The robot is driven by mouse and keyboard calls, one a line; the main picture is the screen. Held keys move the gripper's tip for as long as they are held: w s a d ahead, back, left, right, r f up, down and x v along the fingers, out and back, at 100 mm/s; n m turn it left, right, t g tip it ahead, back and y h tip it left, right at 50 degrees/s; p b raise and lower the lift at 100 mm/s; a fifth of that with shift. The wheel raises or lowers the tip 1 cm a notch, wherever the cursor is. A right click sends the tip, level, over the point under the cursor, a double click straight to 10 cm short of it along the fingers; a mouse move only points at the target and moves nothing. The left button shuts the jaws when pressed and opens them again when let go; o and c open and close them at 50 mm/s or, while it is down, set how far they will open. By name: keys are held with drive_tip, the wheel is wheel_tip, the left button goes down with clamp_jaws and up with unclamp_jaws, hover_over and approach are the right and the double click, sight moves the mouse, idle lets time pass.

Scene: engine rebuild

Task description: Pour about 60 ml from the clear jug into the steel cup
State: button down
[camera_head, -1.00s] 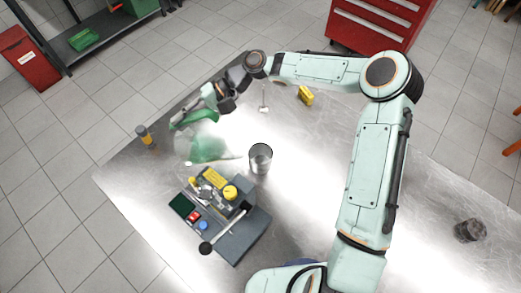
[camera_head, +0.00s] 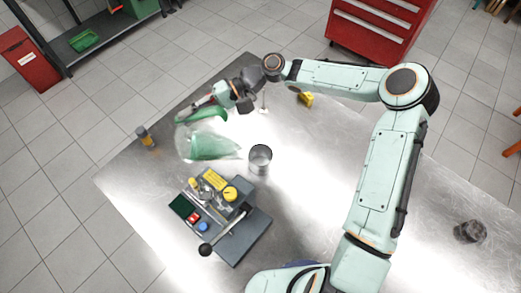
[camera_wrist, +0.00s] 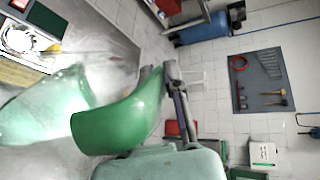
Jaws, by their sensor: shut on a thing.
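The clear jug (camera_head: 184,144) is held tilted above the table, left of the steel cup, with green inside its see-through body and a green upper part. Its pointed end reaches right, close to the cup's left side in the picture. My gripper (camera_head: 212,101) is shut on the jug at its upper side. In the wrist view the jug (camera_wrist: 45,108) fills the left, with its solid green part in the middle. The steel cup (camera_head: 260,160) stands upright and open on the table. I cannot make out a stream or the cup's contents.
A grey device (camera_head: 238,235) with a lever, buttons and yellow knob stands just below the cup. A yellow object (camera_head: 305,100) lies behind, a small grey and orange item (camera_head: 145,136) at the left edge, and a dark cylindrical part (camera_head: 470,231) at right.

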sight(176, 133)
drive_tip(key=shift+s+d+r+y+b, duration=0.1)
drive_tip(key=shift+d+r+y+b, duration=0.3)
drive_tip(key=shift+d, duration=0.4)
drive_tip(key=shift+a+b, duration=0.3)
drive_tip(key=shift+a, duration=0.1)
drive_tip(key=shift+d+r+n+y+b, duration=0.3)
drive_tip(key=shift+d+r+b, duration=0.25)
drive_tip(key=shift+b, duration=0.35)
idle(0.6)
drive_tip(key=shift+f, duration=0.1)
drive_tip(key=a+f+h, duration=0.1)
drive_tip(key=a, duration=0.1)
drive_tip(key=a+f+h, duration=0.1)
drive_tip(key=a, duration=0.1)
drive_tip(key=a+f+m+h, duration=0.1)
drive_tip(key=a+f, duration=0.1)
drive_tip(key=shift+f+h, duration=0.1)
drive_tip(key=shift+h, duration=0.3)
drive_tip(key=shift+w+a+f+h, duration=0.25)
drive_tip(key=shift+a+f+h, duration=0.1)
drive_tip(key=shift+h, duration=0.25)
idle(0.8)
